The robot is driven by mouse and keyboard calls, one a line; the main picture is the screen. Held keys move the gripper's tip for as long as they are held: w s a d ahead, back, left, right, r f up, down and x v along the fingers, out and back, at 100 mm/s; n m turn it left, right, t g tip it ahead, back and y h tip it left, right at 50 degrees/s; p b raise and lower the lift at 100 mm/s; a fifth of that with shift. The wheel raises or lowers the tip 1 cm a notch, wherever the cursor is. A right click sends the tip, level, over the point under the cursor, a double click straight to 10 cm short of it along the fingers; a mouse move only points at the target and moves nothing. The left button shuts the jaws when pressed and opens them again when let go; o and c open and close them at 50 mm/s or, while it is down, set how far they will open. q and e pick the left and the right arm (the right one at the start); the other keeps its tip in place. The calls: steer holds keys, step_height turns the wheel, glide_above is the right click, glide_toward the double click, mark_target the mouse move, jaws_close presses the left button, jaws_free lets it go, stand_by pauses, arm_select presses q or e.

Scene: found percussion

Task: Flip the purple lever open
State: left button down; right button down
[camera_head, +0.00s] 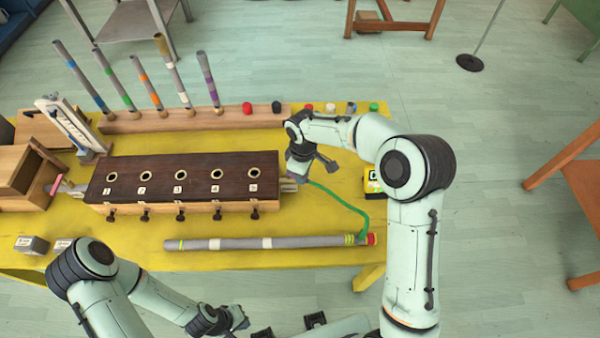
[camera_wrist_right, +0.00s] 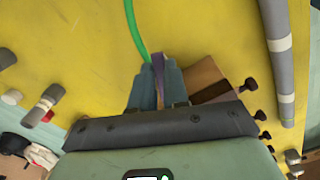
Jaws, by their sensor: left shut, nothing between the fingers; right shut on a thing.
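The purple lever (camera_wrist_right: 158,67) shows as a narrow purple strip between the fingertips of my right gripper (camera_wrist_right: 159,80) in the right wrist view. The fingers are shut on it, and they hide much of it. In the head view the right wrist hangs over the right end of the dark wooden box (camera_head: 127,183), where the green hose (camera_head: 345,204) begins; the lever is hidden there. The lever's exact angle cannot be told. My left gripper (camera_head: 238,318) is shut and empty, low in the picture, in front of the table and away from the lever.
The box has several numbered holes on top and dark knobs along its front. A long grey tube (camera_head: 225,243) lies in front of it on the yellow table (camera_head: 140,262). Upright banded tubes stand in a wooden rack (camera_head: 180,121) behind. Drawers stand at left.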

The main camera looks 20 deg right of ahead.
arm_select(q)
steer(key=shift+w+r+p, duration=1.3)
steer(key=shift+w+r, duration=0.55)
steer(key=shift+r, duration=0.2)
arm_select(e)
steer(key=shift+w+d+n, duration=0.15)
steer(key=shift+w+n, duration=0.2)
steer(key=shift+n, duration=0.55)
steer(key=shift+w+d+n, duration=0.2)
steer(key=shift+w+n, duration=0.1)
steer(key=shift+n, duration=0.6)
steer(key=shift+w+d+n, duration=0.15)
steer(key=shift+w+n, duration=0.2)
steer(key=shift+n, duration=0.55)
steer(key=c, duration=1.4)
jaws_free()
steer(key=shift+r, duration=0.15)
